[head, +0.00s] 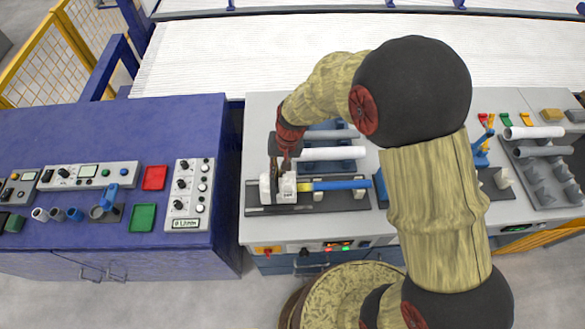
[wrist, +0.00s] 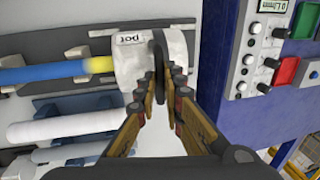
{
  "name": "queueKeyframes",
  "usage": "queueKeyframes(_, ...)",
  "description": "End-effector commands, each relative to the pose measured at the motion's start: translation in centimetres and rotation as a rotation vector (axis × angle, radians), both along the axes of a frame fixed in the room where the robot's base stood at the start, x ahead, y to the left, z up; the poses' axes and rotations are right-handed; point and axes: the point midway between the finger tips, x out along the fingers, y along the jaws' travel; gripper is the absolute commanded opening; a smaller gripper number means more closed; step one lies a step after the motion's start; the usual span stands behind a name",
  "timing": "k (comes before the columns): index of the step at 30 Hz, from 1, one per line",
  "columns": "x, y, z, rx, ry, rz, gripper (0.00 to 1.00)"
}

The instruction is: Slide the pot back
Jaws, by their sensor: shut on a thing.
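The pot (wrist: 133,58) is a white block labelled "pot" in the wrist view. In the head view the pot (head: 287,187) sits at the left part of a dark base with a rail (head: 333,201). A blue and yellow rod (head: 335,184) lies along the rail and meets the pot's right side. My gripper (head: 278,161) reaches down at the pot from above. In the wrist view my gripper (wrist: 160,83) has its fingers closed together on a dark upright part of the pot. The exact contact at the fingertips is partly hidden.
White and grey pipes (head: 331,154) lie on blue holders behind the rail. A blue cabinet (head: 125,225) with control boxes stands at the left, across a narrow gap. A grey pipe rack (head: 545,165) stands at the right. My arm hides the middle of the bench.

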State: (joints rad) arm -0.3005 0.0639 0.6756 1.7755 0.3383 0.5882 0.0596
Motion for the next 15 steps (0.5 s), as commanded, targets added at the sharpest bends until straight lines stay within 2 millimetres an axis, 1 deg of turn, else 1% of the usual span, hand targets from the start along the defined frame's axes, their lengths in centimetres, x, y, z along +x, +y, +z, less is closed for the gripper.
queueKeyframes(1,0.1,1.5,0.2,0.001,-0.002,0.007,0.0)
queueKeyframes(3,0.2,3.0,0.2,0.001,-0.002,0.006,0.0)
queueKeyframes(6,0.2,4.4,0.1,0.001,-0.003,0.004,0.0)
queueKeyframes(9,0.3,5.1,0.1,0.002,-0.002,0.001,0.0)
queueKeyframes(15,0.3,5.2,0.2,0.003,-0.004,-0.002,0.0)
